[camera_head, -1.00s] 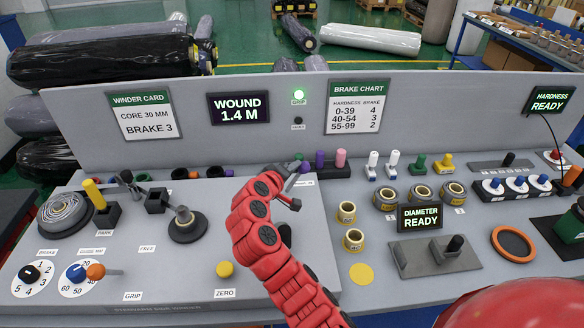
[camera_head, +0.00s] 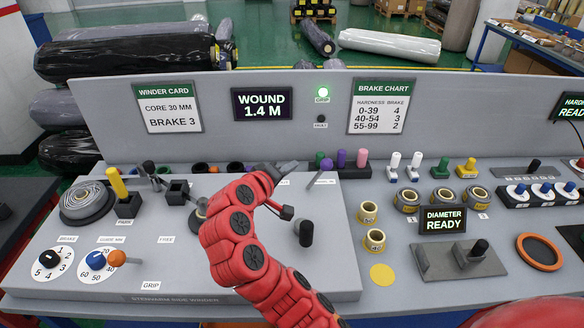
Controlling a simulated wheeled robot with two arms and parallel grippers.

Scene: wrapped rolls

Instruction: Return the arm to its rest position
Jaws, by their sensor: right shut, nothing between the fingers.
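My right arm comes in from the bottom middle and reaches over the grey winder panel (camera_head: 338,270). My right gripper (camera_head: 295,166) is a small dark shape at the arm's far end, shut and empty, seen above the back part of the panel. A slanted grey lever with a purple top (camera_head: 325,165) stands just right of it; I cannot tell whether they touch. A black upright handle (camera_head: 306,233) stands right of my forearm, apart from it. My left gripper is not in view.
Left on the panel are a yellow-topped post (camera_head: 117,184), a wire coil (camera_head: 86,201), and blue (camera_head: 96,261) and black (camera_head: 49,259) dials. Coloured pegs, labelled rolls (camera_head: 375,240) and the diameter display (camera_head: 443,219) stand to the right. An upright board (camera_head: 222,138) closes the back.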

